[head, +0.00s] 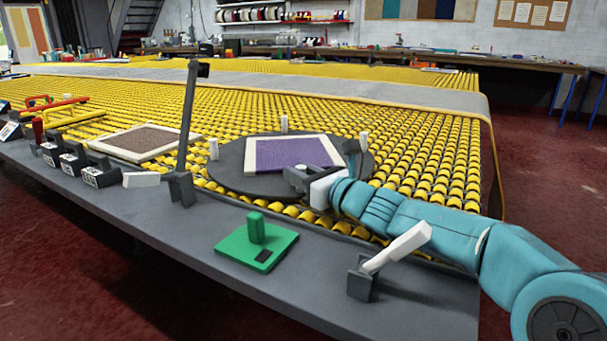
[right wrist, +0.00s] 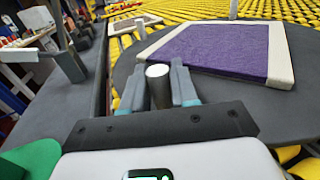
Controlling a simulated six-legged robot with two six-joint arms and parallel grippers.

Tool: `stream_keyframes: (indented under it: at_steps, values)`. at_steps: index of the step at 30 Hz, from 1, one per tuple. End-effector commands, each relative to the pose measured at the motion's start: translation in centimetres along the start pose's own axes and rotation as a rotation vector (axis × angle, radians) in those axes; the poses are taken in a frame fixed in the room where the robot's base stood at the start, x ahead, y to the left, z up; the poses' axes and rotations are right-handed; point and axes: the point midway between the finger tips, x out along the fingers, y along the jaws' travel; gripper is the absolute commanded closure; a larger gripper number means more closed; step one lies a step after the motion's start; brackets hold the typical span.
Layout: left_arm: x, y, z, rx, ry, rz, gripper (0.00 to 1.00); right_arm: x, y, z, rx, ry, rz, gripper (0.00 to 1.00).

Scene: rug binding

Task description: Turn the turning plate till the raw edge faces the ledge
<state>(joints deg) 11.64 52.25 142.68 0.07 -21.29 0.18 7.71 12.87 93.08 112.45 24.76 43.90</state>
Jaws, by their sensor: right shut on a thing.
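The turning plate (head: 226,168) is a dark grey round disc set among the yellow rollers, with white-topped pegs standing around its rim. On it lies a purple rug piece (head: 285,153) with cream binding along its left, far and right sides. Its bare purple edge faces the near side, towards the grey front ledge (head: 200,222). My right gripper (head: 303,177) is at the plate's near rim. In the right wrist view its fingers (right wrist: 158,88) are shut on a round peg (right wrist: 158,71) with a white top, just short of the purple piece (right wrist: 225,48). My left gripper is not in view.
A tall dark post (head: 187,120) stands on the ledge left of the plate. A green block with a knob (head: 256,245) and a white-handled lever (head: 398,248) sit on the ledge. A brown bound rug piece (head: 146,141) lies left. Yellow rollers (head: 430,160) spread behind.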

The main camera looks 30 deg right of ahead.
Motion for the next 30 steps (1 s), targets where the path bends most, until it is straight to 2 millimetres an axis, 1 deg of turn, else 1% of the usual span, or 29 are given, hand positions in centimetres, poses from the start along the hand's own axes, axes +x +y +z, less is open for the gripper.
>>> stream_keyframes:
  at_steps: [3,4,5,14,17,20,27,30]
  values:
    - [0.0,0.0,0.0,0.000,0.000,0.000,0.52,0.0,0.0,0.1,0.000,-0.002,0.001,1.00]
    - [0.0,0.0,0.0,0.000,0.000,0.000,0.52,0.0,0.0,0.1,0.000,-0.002,0.000,0.62]
    - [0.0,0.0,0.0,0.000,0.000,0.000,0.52,0.0,0.0,0.1,0.000,-0.002,0.000,0.54]
    - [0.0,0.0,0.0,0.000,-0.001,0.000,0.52,-0.2,-0.1,0.1,0.000,-0.001,-0.003,0.54]
    - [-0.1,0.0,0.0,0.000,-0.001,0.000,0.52,-1.1,-0.1,0.1,0.000,-0.002,-0.004,0.54]
    - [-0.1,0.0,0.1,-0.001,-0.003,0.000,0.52,-2.9,-0.2,0.2,-0.001,-0.002,-0.006,0.54]
    - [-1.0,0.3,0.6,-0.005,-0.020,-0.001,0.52,-8.5,-0.2,0.3,-0.001,-0.002,-0.006,0.54]
    - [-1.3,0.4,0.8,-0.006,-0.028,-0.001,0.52,-10.2,-0.1,0.3,-0.001,-0.002,-0.005,0.54]
